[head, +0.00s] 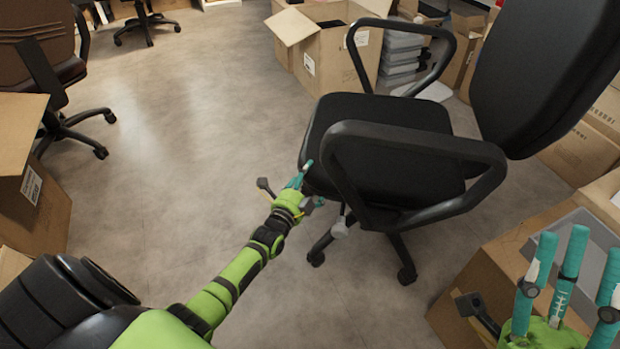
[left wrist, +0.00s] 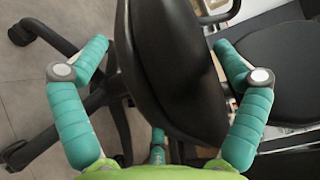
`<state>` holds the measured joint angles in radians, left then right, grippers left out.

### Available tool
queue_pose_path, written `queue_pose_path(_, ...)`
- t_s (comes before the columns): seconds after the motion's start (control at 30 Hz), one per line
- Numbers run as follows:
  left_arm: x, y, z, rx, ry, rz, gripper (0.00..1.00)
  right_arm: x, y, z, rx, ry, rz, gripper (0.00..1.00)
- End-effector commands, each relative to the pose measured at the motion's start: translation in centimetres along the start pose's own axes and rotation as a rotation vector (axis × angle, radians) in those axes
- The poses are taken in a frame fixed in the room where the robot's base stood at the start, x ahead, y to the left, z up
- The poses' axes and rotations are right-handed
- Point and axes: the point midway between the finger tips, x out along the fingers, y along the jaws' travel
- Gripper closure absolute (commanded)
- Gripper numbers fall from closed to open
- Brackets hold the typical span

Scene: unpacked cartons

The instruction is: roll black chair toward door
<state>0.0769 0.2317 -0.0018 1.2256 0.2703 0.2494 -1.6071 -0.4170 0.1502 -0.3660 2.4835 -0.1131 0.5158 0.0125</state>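The black chair (head: 395,118) stands at centre right in the head view, its backrest to the right. The near armrest hides part of its seat. My left gripper (head: 303,176) is at the seat's left edge. In the left wrist view its teal fingers bend inward on both sides of the black seat edge (left wrist: 175,60) and appear closed on it, though contact is partly hidden. My right gripper (head: 578,262) is at lower right, fingers spread and empty, apart from the chair. No door shows.
An open carton (head: 330,62) stands behind the chair, with grey bins (head: 400,55) beside it. More cartons (head: 590,145) line the right. A brown chair (head: 45,50) and a carton (head: 38,205) stand at left. Bare floor (head: 190,130) lies between the two chairs.

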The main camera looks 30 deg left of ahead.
Motion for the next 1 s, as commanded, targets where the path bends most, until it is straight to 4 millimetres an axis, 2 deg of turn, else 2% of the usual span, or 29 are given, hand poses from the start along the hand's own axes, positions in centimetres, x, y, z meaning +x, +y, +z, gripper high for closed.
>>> queue_pose_path(0.3, 0.1, -0.3, -0.2, -0.005, 0.003, -0.007, 0.0, 0.2, 0.2, -0.1, -0.004, 0.006, 0.005, 0.6)
queue_pose_path(0.43, -0.7, -0.3, -0.3, -0.006, 0.003, -0.007, 0.0, 0.1, 0.1, -0.1, -0.003, 0.004, 0.004, 0.6)
queue_pose_path(0.57, -2.8, -0.2, -0.2, -0.006, 0.002, -0.006, 0.0, 0.1, 0.1, 0.0, -0.002, 0.002, 0.003, 0.6)
queue_pose_path(0.8, -7.9, -0.2, -0.2, -0.004, 0.002, -0.004, 0.0, 0.0, 0.1, 0.0, -0.001, 0.001, 0.002, 0.6)
queue_pose_path(1.0, -10.9, -0.2, -0.1, -0.004, 0.001, -0.005, 0.0, 0.0, 0.1, 0.0, -0.001, 0.0, 0.002, 0.6)
